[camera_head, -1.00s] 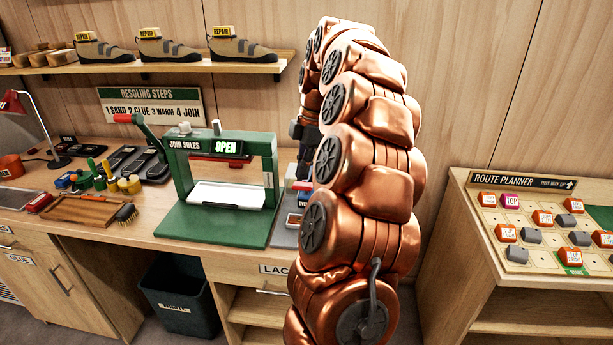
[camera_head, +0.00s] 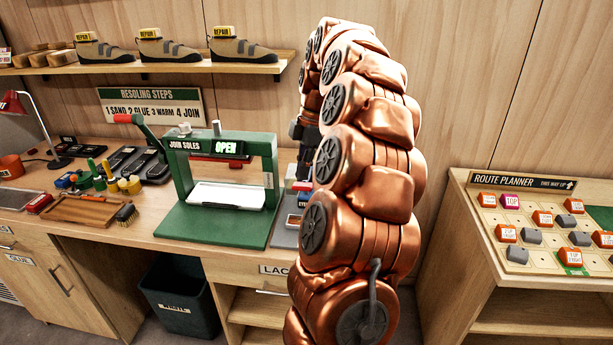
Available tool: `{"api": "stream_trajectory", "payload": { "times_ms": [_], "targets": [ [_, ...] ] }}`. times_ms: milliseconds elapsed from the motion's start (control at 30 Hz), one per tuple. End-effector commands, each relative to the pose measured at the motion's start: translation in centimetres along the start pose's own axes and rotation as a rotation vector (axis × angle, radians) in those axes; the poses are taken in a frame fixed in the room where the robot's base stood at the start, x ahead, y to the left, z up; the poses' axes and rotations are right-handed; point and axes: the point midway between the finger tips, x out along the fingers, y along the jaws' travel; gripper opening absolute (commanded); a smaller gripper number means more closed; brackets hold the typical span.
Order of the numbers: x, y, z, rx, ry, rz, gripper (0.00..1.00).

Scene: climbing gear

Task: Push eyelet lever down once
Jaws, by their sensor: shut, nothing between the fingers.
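The eyelet station shows only as a sliver with a partly covered label (camera_head: 303,196) beginning "EYE", on the bench right of the green sole press. Its lever is hidden behind my copper arm, or cannot be told apart. My gripper (camera_head: 304,165) is a dark shape at the left edge of my arm, just above that station. It is shut and holds nothing. The fingertips are mostly hidden, so I cannot tell whether they touch the lever.
The green sole press (camera_head: 225,180), reading OPEN, stands close left of my gripper. A grey plate (camera_head: 285,235) lies beside it. Tools and a wooden tray (camera_head: 85,209) fill the bench's left. The route planner board (camera_head: 540,220) stands right, across a gap.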

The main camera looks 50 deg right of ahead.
Motion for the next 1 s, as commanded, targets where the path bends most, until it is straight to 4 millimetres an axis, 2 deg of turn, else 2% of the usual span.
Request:
{"api": "stream_trajectory", "payload": {
  "times_ms": [1000],
  "targets": [
    [3.9,-0.2,0.7,0.0,0.0,-0.001,0.0]
  ]
}}
